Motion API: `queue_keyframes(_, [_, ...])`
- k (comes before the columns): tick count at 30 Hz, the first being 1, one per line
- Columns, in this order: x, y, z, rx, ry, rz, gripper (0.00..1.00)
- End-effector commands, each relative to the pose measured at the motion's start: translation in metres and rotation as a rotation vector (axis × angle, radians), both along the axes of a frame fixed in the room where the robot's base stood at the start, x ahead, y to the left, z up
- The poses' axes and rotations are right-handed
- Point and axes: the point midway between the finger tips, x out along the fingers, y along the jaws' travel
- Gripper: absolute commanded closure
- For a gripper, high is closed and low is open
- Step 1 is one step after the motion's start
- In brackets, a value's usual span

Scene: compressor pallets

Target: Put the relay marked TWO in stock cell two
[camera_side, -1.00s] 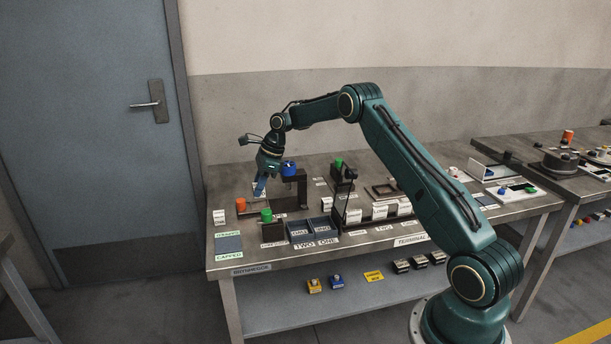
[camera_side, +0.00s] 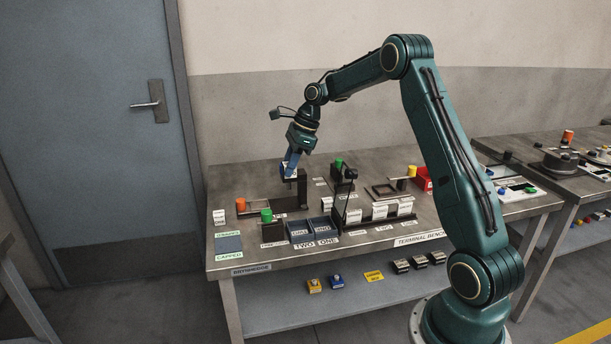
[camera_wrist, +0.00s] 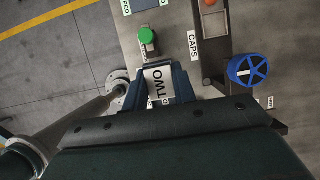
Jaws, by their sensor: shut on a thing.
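In the side view the gripper is above the bench, in front of a black post (camera_side: 302,188), and the relay is hard to make out there. Two dark open cells stand side by side at the bench front, the left one labelled TWO (camera_side: 300,238) and the right one labelled ONE (camera_side: 322,236). The side view is too small to show clearly what lies in them.
A thin black upright (camera_side: 341,200) rises right of the cells, beside a rack of white-faced blocks (camera_side: 380,212).

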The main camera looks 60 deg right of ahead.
Motion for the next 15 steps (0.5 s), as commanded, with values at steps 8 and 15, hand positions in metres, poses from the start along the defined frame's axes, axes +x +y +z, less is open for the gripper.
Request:
queue_keyframes(8, [-0.03, 0.002, 0.018, 0.001, 0.0, -0.001, 0.96])
queue_keyframes(15, [-0.033, 0.003, 0.02, 0.0, -0.001, 0.001, 0.96])
